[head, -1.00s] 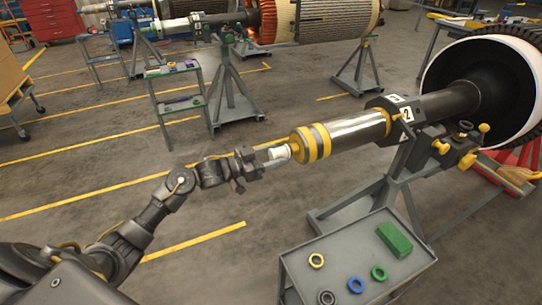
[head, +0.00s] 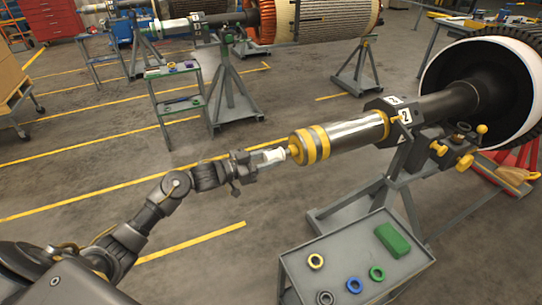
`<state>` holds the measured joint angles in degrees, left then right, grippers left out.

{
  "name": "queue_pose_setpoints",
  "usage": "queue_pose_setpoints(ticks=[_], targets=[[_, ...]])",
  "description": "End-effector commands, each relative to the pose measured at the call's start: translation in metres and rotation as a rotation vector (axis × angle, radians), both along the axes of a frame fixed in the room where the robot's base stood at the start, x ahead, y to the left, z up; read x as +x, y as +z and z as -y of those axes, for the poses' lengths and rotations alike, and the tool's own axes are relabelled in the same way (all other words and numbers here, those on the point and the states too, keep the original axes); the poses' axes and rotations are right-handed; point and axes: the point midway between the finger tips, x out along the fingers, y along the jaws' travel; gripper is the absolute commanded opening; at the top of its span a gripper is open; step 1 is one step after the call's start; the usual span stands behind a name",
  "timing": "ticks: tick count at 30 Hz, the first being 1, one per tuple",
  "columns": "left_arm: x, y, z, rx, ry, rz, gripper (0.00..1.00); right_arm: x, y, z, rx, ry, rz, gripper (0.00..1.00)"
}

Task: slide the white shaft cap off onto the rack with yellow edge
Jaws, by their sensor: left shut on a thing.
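The white shaft cap (head: 274,156) is at the left end of the steel shaft (head: 355,130), which has yellow bands (head: 310,145). My left gripper (head: 266,160) is shut on the cap from the left. A narrow stub (head: 292,149) shows between the cap and the yellow band. I cannot tell whether the cap is still around the stub's tip or just clear of it. A grey rack (head: 290,262) stands below and to the right of the gripper; I cannot make out a yellow edge on it. My right gripper is not in view.
A stand (head: 390,190) with yellow knobs holds the shaft. A green-edged rack (head: 173,70) stands farther back.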

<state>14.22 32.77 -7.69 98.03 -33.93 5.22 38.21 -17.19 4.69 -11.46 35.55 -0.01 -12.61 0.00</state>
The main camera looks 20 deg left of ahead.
Motion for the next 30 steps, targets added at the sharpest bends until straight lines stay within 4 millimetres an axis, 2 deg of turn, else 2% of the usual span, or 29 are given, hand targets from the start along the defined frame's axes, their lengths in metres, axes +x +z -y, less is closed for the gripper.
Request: queue_pose_setpoints(ticks=[21,30], targets=[[-0.041,0.001,-0.036,0.001,0.0,-0.001,0.21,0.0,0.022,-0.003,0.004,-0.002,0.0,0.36],[-0.049,0.001,-0.043,0.0,-0.001,0.001,0.21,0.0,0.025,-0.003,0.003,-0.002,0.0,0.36]])
